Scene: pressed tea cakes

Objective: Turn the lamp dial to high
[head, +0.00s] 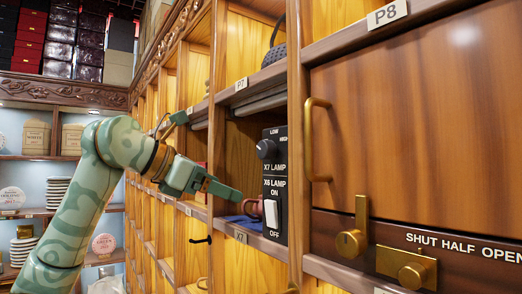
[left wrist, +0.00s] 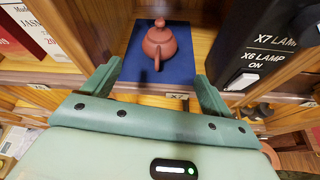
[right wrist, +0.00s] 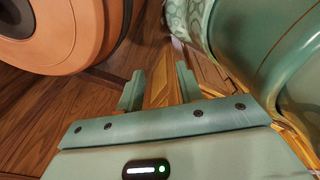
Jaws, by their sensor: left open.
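The lamp dial (head: 266,149) is a dark round knob on a black control box (head: 270,234), between the words LOW and HIGH and above X7 LAMP. A pale mark shows on its left side; its exact setting is hard to tell. A white rocker switch (head: 271,213), labelled X6 LAMP ON and OFF, sits below it. My left gripper (head: 213,155) is open and empty, left of the box and apart from it. In the left wrist view, its fingers (left wrist: 157,74) face a teapot, with the box at right. My right gripper (right wrist: 160,72) is open and empty near the floor.
A red-brown teapot (left wrist: 160,45) stands on a blue cloth (left wrist: 135,65) in the compartment beside the box. A brass handle (head: 318,140) and a wooden door (head: 420,120) lie right of the box. Brass latches (head: 405,268) sit below the door.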

